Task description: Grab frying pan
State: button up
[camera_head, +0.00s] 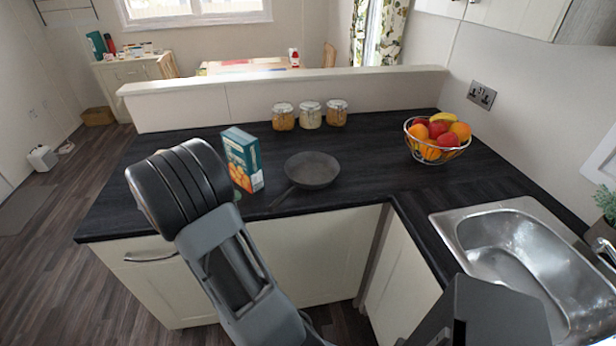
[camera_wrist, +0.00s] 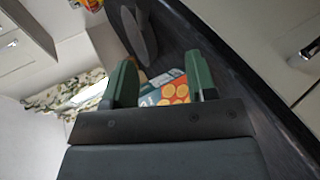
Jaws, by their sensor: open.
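The dark grey frying pan (camera_head: 312,169) lies flat on the black worktop, with its handle pointing to the near left in the head view. In the wrist view, the pan (camera_wrist: 138,36) shows edge-on beyond the left finger. My gripper (camera_wrist: 160,60) is open, with two green fingers apart and nothing held between them. In the head view, my dark wrist is left of the pan, in front of the box, and mostly hides the fingers. The gripper is apart from the pan's round body; the handle's end is not clear in the wrist view.
A teal food box (camera_head: 242,160) stands left of the pan and shows between my fingers in the wrist view (camera_wrist: 172,92). Several lidded jars (camera_head: 310,114) stand behind the pan. A fruit basket (camera_head: 437,154) and sink (camera_head: 515,244) are to the right. Worktop right of the pan is clear.

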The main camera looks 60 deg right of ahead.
jog(key=s+d+f, duration=0.1)
jog(key=d, duration=0.2)
jog(key=s+d+f+m+g+h+p, duration=0.1)
jog(key=s+d, duration=0.1)
jog(key=d, duration=0.1)
jog(key=s+d+f+g, duration=0.1)
jog(key=d, duration=0.3)
jog(key=shift+s+f+h+p, duration=0.25)
jog(key=shift+f+h+p, duration=0.05)
jog(key=shift+p, duration=0.05)
jog(key=shift+p+x, duration=1)
jog(key=shift+x, duration=1.35)
jog(key=shift+s+d+f, duration=0.15)
jog(key=shift+s+d, duration=0.2)
jog(key=shift+d, duration=0.1)
grip_shut()
